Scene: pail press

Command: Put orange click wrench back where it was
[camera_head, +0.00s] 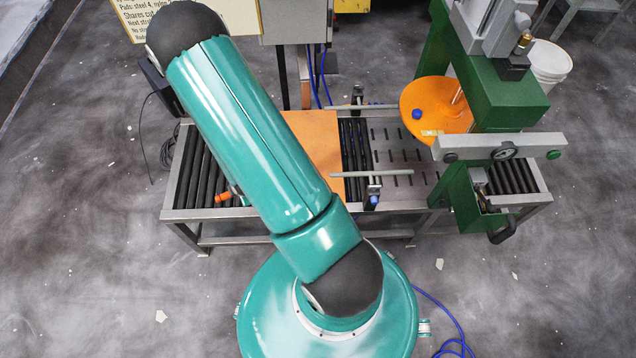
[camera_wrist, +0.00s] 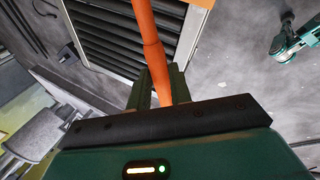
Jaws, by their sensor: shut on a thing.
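The orange click wrench (camera_wrist: 148,40) shows in the wrist view as a long orange bar running from the top edge down between my fingers. My gripper (camera_wrist: 158,84) is shut on it, with green fingers on either side. In the wrist view the wrench's upper end is out of frame. In the head view a small orange piece (camera_head: 223,197) shows at the left side of my arm, over the rollers; it may be the wrench's end. My arm hides the gripper and the rest of the wrench there.
The roller conveyor (camera_head: 200,168) carries an orange board (camera_head: 318,145). A green press (camera_head: 503,98) stands at its right, with a large orange round piece (camera_head: 432,100) beside it. A white bucket (camera_head: 549,62) stands behind. Blue hoses lie near the conveyor. The front floor is mostly clear.

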